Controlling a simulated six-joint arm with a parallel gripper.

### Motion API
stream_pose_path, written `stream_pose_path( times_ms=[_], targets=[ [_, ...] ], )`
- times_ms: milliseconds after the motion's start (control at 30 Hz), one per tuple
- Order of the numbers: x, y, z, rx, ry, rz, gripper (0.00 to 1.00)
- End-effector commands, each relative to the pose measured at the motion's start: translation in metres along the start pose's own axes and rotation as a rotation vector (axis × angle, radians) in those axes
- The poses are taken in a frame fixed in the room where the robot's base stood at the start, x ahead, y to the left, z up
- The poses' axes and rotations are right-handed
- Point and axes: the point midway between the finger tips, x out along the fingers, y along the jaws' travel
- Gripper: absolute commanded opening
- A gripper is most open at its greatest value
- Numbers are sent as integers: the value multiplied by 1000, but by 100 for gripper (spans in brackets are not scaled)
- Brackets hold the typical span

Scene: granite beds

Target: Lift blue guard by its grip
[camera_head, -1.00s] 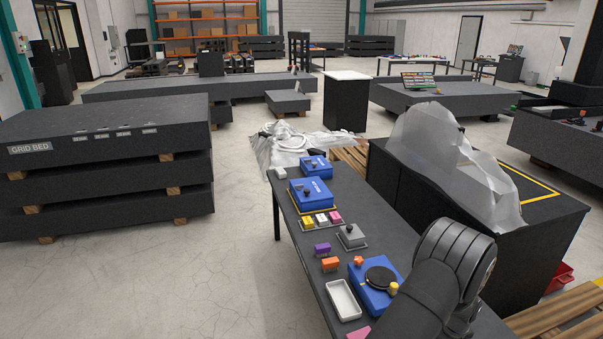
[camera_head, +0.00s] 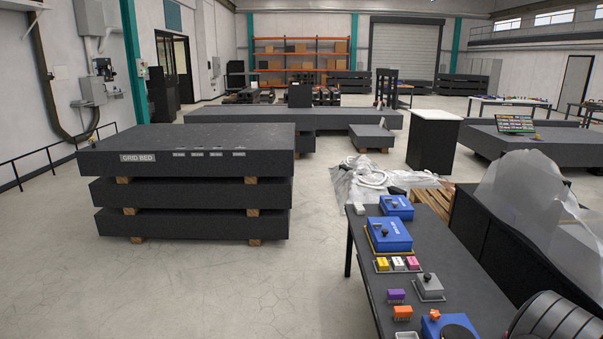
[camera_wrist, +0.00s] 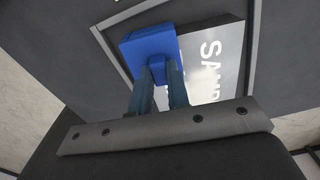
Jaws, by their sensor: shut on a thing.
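In the wrist view, the blue guard (camera_wrist: 143,47) is a blue block over a silver plate (camera_wrist: 212,60) with white letters, partly cut off, reading "SAND". My gripper (camera_wrist: 166,78) is shut on a narrow blue part of the guard, its grip, between two dark teal fingers. The fingers hide part of the guard's near side. I cannot tell whether the guard touches the plate or is raised off it. The head view does not show my gripper; only a dark ribbed part of my arm shows at the lower right.
In the wrist view, a grey raised frame (camera_wrist: 251,45) borders the plate. In the head view, a dark bench (camera_head: 450,276) holds blue boxes (camera_head: 388,236), a grey block (camera_head: 429,287) and small coloured blocks (camera_head: 397,296). Floor to its left is clear.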

Motion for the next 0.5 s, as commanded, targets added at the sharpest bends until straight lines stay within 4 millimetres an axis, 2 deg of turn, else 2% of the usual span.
stream_pose_path(
  times_ms=[500],
  targets=[
    [-26,0,0,0,-1,-1,3]
  ],
)
